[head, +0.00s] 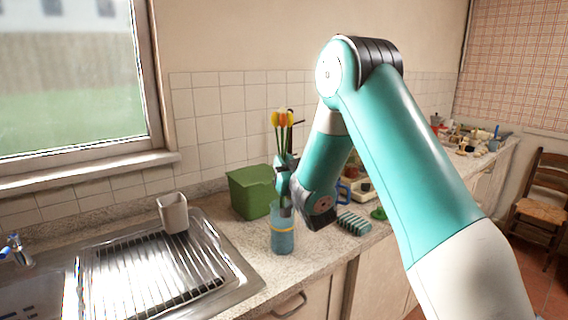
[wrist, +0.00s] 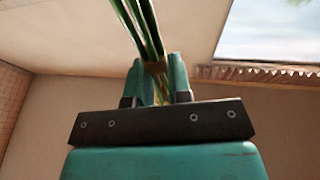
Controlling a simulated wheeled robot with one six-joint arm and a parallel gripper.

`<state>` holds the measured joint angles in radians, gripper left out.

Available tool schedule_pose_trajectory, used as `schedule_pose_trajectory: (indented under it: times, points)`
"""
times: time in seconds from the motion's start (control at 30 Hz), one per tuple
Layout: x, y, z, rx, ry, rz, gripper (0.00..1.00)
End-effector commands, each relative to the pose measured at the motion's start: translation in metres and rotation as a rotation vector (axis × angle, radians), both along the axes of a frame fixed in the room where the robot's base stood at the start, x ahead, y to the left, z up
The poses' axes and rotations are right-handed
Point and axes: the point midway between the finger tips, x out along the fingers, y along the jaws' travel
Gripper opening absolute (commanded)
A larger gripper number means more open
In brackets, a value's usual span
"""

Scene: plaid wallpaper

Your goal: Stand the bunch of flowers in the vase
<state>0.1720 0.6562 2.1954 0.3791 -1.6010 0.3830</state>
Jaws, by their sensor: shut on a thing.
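The bunch of flowers (head: 283,119) has yellow and red heads and green stems and is upright in the head view. My gripper (head: 286,183) is shut on its stems. In the wrist view the stems (wrist: 146,32) pass between the two fingers of my gripper (wrist: 158,82). The blue vase (head: 283,240), with a yellow band, stands on the counter directly below the gripper. The lower stem ends are hard to make out at the vase's mouth, so I cannot tell how far inside they are. The vase is not seen in the wrist view.
A green bin (head: 250,192) stands just behind the vase. A green ribbed item (head: 353,223) and a blue mug (head: 343,190) are to the right. The steel sink with its drainer (head: 150,270) and a beige cup (head: 173,213) are to the left. The counter in front of the vase is clear.

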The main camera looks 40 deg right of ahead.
Motion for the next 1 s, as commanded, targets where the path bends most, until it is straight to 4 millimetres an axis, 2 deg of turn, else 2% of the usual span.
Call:
schedule_pose_trajectory:
  times: [0.1, 1.0]
  points:
    - [0.0, 0.0, -0.014, 0.0, -0.001, 0.0, 0.0]
    - [0.0, 0.0, -0.087, -0.001, -0.001, 0.0, 0.0]
